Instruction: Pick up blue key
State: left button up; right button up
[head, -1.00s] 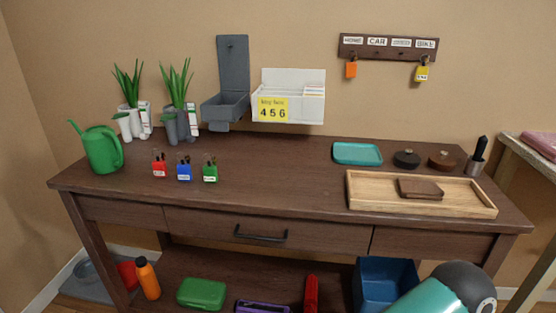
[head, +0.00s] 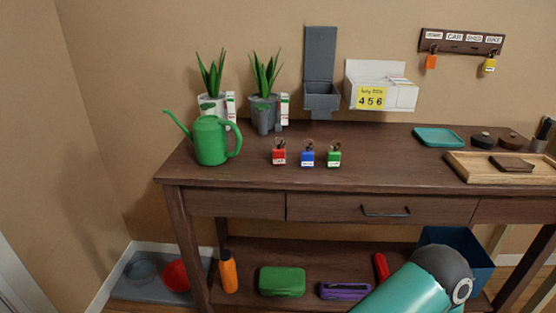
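The blue key (head: 307,159) stands on the dark wooden table, its blue block-like tag with a white label facing me and small dark key parts on top. It is between the red key (head: 279,157) on its left and the green key (head: 334,159) on its right, with small gaps between them. A teal and dark grey arm link of mine shows at the bottom right, well below the tabletop. Neither of my grippers is in view.
A green watering can (head: 211,141) stands left of the keys. Potted plants (head: 264,112) stand behind. A wooden tray (head: 476,172) and a teal tray (head: 438,137) lie at the right. The tabletop (head: 390,170) in front and right of the keys is clear.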

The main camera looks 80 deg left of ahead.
aim_at(308, 155)
jog(key=u, duration=0.8)
jog(key=k, duration=0.8)
jog(key=u, duration=1.05)
jog(key=i, duration=0.5)
jog(key=z, duration=0.2)
jog(key=k, duration=0.5)
jog(key=u, duration=0.25)
jog(key=i, duration=0.9)
jog(key=z, duration=0.05)
